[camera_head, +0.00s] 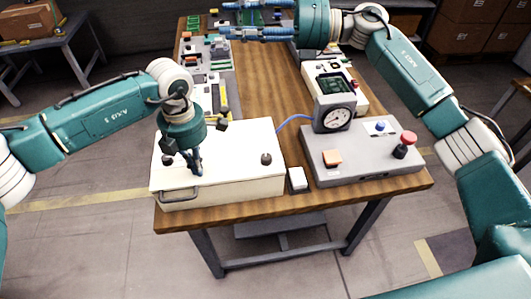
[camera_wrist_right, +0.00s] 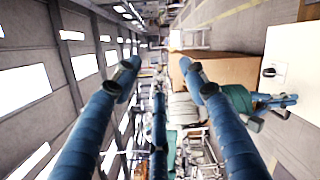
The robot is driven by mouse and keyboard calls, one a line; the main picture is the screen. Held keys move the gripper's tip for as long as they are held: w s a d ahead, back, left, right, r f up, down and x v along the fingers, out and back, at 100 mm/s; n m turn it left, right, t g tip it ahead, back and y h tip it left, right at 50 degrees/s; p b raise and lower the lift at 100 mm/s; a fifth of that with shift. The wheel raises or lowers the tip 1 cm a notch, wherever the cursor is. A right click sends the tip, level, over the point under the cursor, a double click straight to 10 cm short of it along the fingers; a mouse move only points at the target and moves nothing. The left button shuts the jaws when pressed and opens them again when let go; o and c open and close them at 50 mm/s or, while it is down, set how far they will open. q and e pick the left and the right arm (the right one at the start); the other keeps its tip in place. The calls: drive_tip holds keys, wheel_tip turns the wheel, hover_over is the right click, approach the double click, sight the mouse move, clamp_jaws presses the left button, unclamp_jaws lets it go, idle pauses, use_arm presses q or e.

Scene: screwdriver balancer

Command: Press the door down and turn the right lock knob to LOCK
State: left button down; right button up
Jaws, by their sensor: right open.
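A white box with a flat lid-like door (camera_head: 225,152) sits at the near left of the table, with a metal handle (camera_head: 180,194) on its front. The right lock knob (camera_head: 266,158) is dark and stands on the door's right side. Another dark knob (camera_head: 168,160) is at the left. My left gripper (camera_head: 197,170) points down at the door's left part, its fingers close together; contact is unclear. My right gripper (camera_head: 228,28) is open and empty, high over the table's far end. In the right wrist view its fingers (camera_wrist_right: 158,80) are spread apart; the white door (camera_wrist_right: 298,55) shows at the right edge.
Right of the box stand a grey panel (camera_head: 375,168) with a red button (camera_head: 409,138), a gauge (camera_head: 336,116) and a small white block (camera_head: 298,179). Circuit boards and devices line the table (camera_head: 262,75) behind. The table's middle strip is clear.

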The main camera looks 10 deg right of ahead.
drive_tip(key=s+a+f+n+g+h, duration=0.3)
drive_tip(key=s+a+n, duration=0.2)
drive_tip(key=n+h, duration=0.9)
drive_tip(key=h, duration=0.5)
approach(265, 157)
drive_tip(key=shift+h, duration=0.3)
drive_tip(key=f, duration=0.7)
drive_tip(key=shift+w+a+f, duration=0.1)
drive_tip(key=shift+w+f, duration=0.15)
drive_tip(key=shift+w, duration=0.1)
drive_tip(key=shift+f, duration=0.65)
clamp_jaws()
